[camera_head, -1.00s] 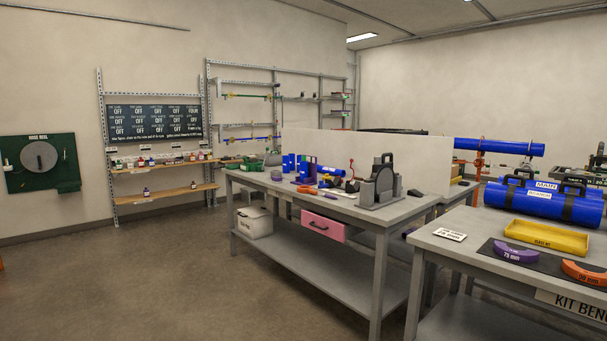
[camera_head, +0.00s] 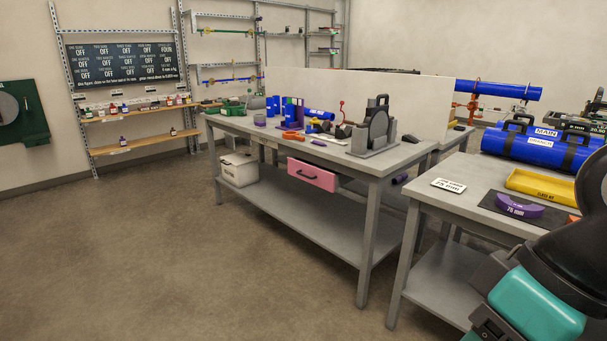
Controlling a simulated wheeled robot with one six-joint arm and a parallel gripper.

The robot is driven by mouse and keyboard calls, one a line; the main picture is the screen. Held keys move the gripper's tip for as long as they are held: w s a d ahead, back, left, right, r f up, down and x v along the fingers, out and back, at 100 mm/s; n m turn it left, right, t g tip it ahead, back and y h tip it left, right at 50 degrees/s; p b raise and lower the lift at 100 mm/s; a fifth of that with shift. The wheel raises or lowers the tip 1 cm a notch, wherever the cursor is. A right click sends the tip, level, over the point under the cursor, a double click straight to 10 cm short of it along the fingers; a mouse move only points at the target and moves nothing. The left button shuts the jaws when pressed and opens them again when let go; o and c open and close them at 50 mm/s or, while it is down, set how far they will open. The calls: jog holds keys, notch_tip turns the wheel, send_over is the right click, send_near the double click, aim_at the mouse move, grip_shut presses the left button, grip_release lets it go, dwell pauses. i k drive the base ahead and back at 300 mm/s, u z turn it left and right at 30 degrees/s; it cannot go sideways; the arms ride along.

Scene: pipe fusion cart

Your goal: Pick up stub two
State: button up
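Several short blue pipe pieces, possibly the stubs, stand and lie on the middle workbench (camera_head: 235,124). Two upright blue pieces (camera_head: 273,105) are at its back left, and a lying blue piece (camera_head: 320,114) is further right. I cannot tell which one is stub two. Part of my arm shows at the lower right, in front of the right-hand bench. My gripper is out of the picture, so its state and anything in it are hidden.
The right-hand bench (camera_head: 437,200) holds a yellow tray (camera_head: 540,185), a purple 75 mm piece (camera_head: 519,205) and large blue pipes (camera_head: 540,147). Open floor (camera_head: 200,270) lies in front and left.

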aim_at(290, 108)
jog(key=u, duration=0.65)
jog(key=i, duration=2.05)
jog(key=u, duration=0.4)
jog(key=i, duration=2.05)
jog(key=z, duration=0.55)
jog(key=i, duration=1.2)
jog(key=z, duration=0.3)
